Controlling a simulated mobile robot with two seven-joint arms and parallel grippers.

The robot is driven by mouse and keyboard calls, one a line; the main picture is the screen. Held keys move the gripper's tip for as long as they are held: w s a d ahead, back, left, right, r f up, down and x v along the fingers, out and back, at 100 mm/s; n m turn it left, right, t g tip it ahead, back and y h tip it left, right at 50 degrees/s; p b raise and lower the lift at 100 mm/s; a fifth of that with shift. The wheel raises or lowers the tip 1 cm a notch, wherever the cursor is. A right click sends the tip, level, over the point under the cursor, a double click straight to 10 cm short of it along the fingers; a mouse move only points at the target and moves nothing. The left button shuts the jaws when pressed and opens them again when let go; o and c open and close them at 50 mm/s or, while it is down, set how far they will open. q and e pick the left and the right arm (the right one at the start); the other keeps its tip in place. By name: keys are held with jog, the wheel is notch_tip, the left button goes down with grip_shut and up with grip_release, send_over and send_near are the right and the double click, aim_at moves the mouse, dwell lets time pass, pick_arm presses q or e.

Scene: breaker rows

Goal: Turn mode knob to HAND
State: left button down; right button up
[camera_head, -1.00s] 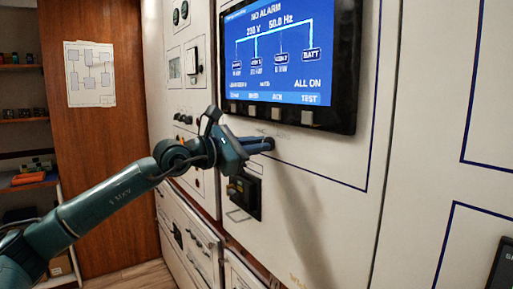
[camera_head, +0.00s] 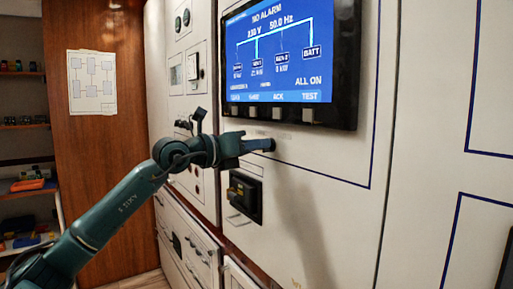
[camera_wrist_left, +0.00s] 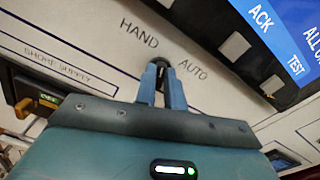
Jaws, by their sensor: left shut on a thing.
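The mode knob (camera_wrist_left: 163,62) is a small dark knob on the white panel, below the screen, mostly hidden by my fingers. In the left wrist view the label HAND (camera_wrist_left: 139,33) is printed to its upper left and AUTO (camera_wrist_left: 194,70) to its right. My left gripper (camera_head: 264,145) reaches the panel from the left. In the wrist view its two blue fingers (camera_wrist_left: 162,80) are closed on the knob, one on each side. I cannot tell exactly where the knob's pointer is aimed. My right gripper is not in view.
The screen (camera_head: 280,50) with its row of buttons (camera_head: 277,113) is just above the knob. Shelves (camera_head: 22,125) stand at the far left.

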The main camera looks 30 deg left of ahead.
pick_arm(q)
jog(key=shift+n, duration=1.6)
jog(key=c, duration=1.5)
grip_release()
jog(key=shift+a, duration=0.1)
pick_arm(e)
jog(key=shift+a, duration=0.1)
